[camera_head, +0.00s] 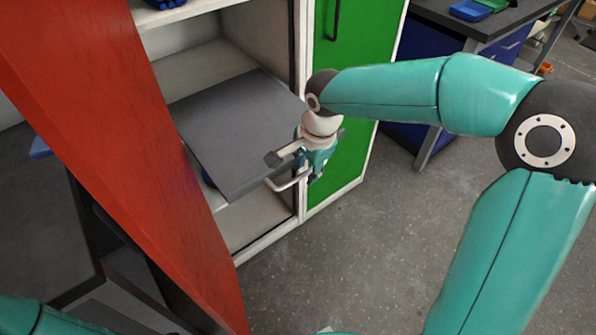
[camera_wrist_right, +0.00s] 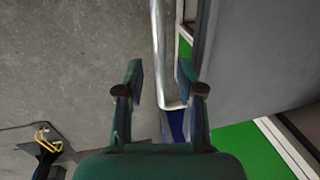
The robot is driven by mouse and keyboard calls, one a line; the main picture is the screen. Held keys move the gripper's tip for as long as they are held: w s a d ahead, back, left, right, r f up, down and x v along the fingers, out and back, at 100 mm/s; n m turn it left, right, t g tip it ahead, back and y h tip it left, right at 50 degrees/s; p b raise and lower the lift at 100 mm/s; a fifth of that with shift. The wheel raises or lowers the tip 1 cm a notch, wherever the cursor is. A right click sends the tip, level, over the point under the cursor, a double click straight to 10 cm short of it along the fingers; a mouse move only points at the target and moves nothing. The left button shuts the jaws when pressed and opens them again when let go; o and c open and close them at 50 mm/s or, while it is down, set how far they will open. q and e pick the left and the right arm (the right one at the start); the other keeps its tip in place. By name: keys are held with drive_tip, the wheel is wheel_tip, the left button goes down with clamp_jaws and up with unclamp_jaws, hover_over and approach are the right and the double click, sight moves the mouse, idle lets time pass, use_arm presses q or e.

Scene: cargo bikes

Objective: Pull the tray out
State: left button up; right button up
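The tray (camera_head: 235,125) is a dark grey flat slab that juts out of a white cabinet, behind an open red door. It also shows as a grey surface at the right of the right wrist view (camera_wrist_right: 262,60). A pale metal bar handle (camera_wrist_right: 157,45) runs along its front edge. My right gripper (camera_wrist_right: 160,78) is at the handle, with its two fingers apart. The bar passes between the fingers, with gaps visible on both sides. In the head view my right gripper (camera_head: 291,162) is at the tray's front right corner. My left gripper is out of view.
The red door (camera_head: 130,130) stands open left of the tray. A closed green door (camera_head: 350,90) with a dark handle is to the right. A dark-topped workbench (camera_head: 480,18) with blue bins stands at the back right. The grey floor (camera_head: 350,260) in front is clear.

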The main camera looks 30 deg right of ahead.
drive_tip(key=shift+r, duration=0.6)
wheel_tip(320, 180, up, 10)
drive_tip(key=s, duration=0.2)
drive_tip(key=shift+s+d+r, duration=0.15)
drive_tip(key=shift+d+r, duration=0.05)
drive_tip(key=shift+r, duration=0.05)
